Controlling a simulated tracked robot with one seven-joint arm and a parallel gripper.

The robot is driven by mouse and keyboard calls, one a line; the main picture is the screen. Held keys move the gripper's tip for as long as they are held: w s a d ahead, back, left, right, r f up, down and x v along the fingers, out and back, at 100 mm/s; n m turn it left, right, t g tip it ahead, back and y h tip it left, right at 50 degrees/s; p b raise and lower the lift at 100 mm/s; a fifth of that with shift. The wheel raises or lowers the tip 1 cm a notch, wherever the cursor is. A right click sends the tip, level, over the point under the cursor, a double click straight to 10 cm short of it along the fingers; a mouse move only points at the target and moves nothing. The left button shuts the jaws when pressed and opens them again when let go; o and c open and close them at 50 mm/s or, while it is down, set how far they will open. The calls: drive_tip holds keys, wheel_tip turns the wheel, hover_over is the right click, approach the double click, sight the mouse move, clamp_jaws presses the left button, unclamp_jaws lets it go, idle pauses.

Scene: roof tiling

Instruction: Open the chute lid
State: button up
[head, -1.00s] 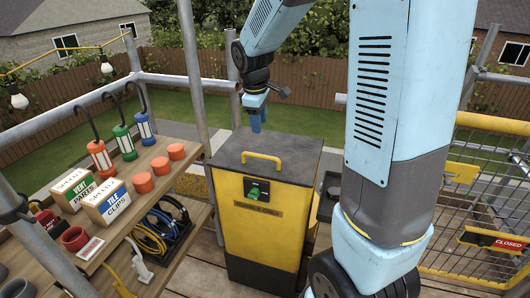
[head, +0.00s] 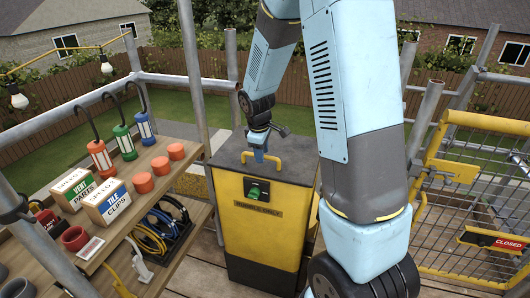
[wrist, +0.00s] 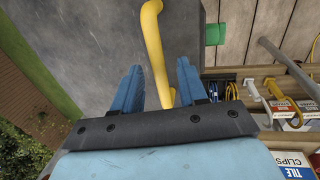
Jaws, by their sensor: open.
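My gripper (head: 259,157) is pointed down at the handle. In the wrist view my gripper (wrist: 160,88) is open, with its blue fingers on either side of the yellow handle (wrist: 154,45). I cannot tell whether the fingers touch it.
A wooden shelf (head: 150,160) on the left holds lanterns, boxes of clips and vent parts, orange pieces and cables. A yellow mesh gate (head: 465,215) with a "closed" sign is at the right. Scaffold poles stand around.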

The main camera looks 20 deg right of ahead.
drive_tip(key=shift+f, duration=0.3)
drive_tip(key=shift+c, duration=0.2)
clamp_jaws()
